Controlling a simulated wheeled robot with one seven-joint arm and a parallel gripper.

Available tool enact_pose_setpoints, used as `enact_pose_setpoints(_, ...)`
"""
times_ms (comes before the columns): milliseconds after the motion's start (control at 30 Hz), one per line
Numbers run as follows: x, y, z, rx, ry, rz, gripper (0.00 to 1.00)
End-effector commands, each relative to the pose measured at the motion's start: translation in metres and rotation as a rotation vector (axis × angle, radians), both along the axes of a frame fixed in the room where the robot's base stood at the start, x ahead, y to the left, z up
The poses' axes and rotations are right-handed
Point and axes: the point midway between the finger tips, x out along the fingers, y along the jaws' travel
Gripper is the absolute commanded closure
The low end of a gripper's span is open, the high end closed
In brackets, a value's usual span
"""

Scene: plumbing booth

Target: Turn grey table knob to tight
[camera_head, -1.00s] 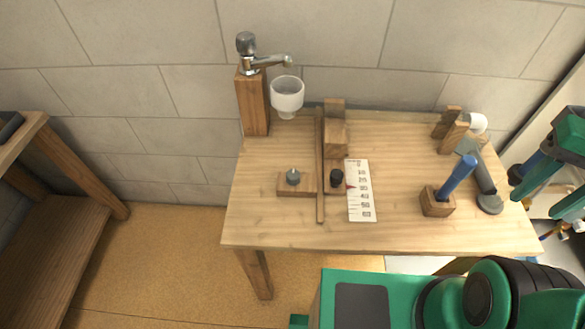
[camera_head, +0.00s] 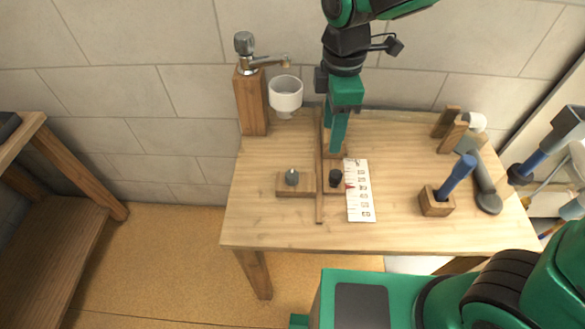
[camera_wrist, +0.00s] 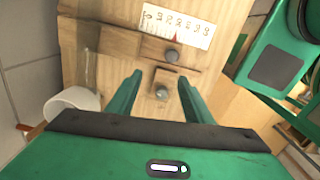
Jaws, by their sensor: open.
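The grey table knob (camera_head: 292,177) stands upright on a small wooden block (camera_head: 287,190) at the left of the table. My gripper (camera_head: 337,150) is open and empty, pointing down above the back middle of the table, apart from the knob. In the wrist view, the grey knob (camera_wrist: 161,92) shows in the gap between my two green fingers (camera_wrist: 159,80), with its block (camera_wrist: 172,77) around it. A darker knob (camera_head: 336,177) sits beside a white number scale (camera_head: 360,200) with a red pointer, right of a wooden rail.
A tap (camera_head: 246,48) on a wooden post (camera_head: 252,105) and a white funnel (camera_head: 286,92) stand behind the knob. The wooden rail (camera_head: 320,200) runs right of the block. A blue-handled tool (camera_head: 458,175) stands in a holder at the right. The table's front left is clear.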

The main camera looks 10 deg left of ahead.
Motion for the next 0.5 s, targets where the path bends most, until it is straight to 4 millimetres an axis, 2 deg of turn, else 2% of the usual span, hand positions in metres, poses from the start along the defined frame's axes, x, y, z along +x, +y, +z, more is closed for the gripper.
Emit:
enact_pose_setpoints(33,-0.008,0.023,-0.005,-0.001,0.004,0.094,0.54)
enact_pose_setpoints(100,-0.016,0.046,-0.009,0.001,0.005,0.197,0.54)
enact_pose_setpoints(200,-0.025,0.069,-0.013,0.003,0.006,0.298,0.54)
enact_pose_setpoints(333,-0.03,0.081,-0.017,0.005,0.006,0.356,0.54)
enact_pose_setpoints(500,-0.031,0.082,-0.034,0.003,0.009,0.361,0.54)
